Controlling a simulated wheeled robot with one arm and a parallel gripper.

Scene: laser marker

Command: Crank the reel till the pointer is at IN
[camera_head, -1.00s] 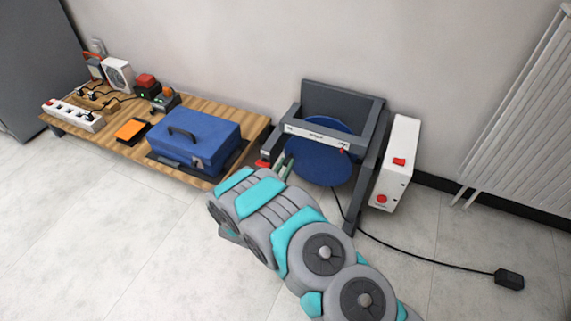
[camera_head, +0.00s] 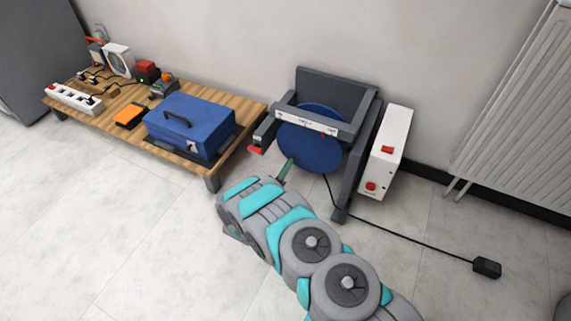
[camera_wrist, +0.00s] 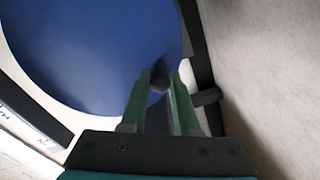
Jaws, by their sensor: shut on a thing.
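The reel is a blue disc (camera_head: 312,155) in a dark grey frame (camera_head: 335,88) against the wall. A white scale strip (camera_head: 322,127) crosses the front of the frame; its lettering is too small to read. A tiny red mark, seemingly the pointer, shows near the middle of the strip. My gripper (camera_head: 287,168) is at the disc's lower left edge. In the wrist view, my gripper's green fingers (camera_wrist: 160,95) are shut on a dark round crank knob (camera_wrist: 158,85) in front of the blue disc (camera_wrist: 90,45). The fingers hide part of the knob.
A red-tipped piece (camera_head: 255,149) sticks out at the frame's left. A white box with red buttons (camera_head: 391,135) stands right of it. A cable runs to a black block (camera_head: 487,267). A low wooden table (camera_head: 222,166) with a blue case (camera_head: 190,125) stands left.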

